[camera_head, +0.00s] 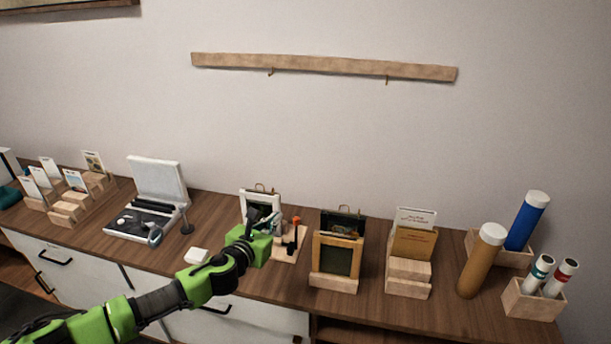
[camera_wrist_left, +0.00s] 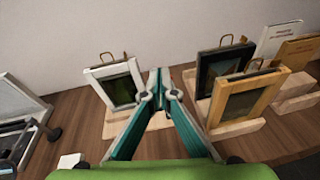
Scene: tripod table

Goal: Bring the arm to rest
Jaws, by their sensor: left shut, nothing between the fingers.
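My left arm is green and black and reaches in from the lower left in the head view. My left gripper (camera_head: 266,217) hangs over the wooden cabinet top, in front of a white-framed picture. In the left wrist view the left gripper's (camera_wrist_left: 159,80) two fingers meet at their tips, with nothing between them. The white-framed picture (camera_wrist_left: 118,86) stands just beyond the fingers, to their left, and the tips look apart from it. It also shows partly hidden behind the gripper in the head view (camera_head: 252,200). My right gripper is not in view.
Framed pictures in a wooden stand (camera_head: 333,277) are right of the gripper. Further right are a card holder (camera_head: 411,270), tubes (camera_head: 481,262) and a pen box (camera_head: 531,302). Left are an open white case (camera_head: 158,178) and card stands (camera_head: 72,200). A hook rail (camera_head: 325,66) is on the wall.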

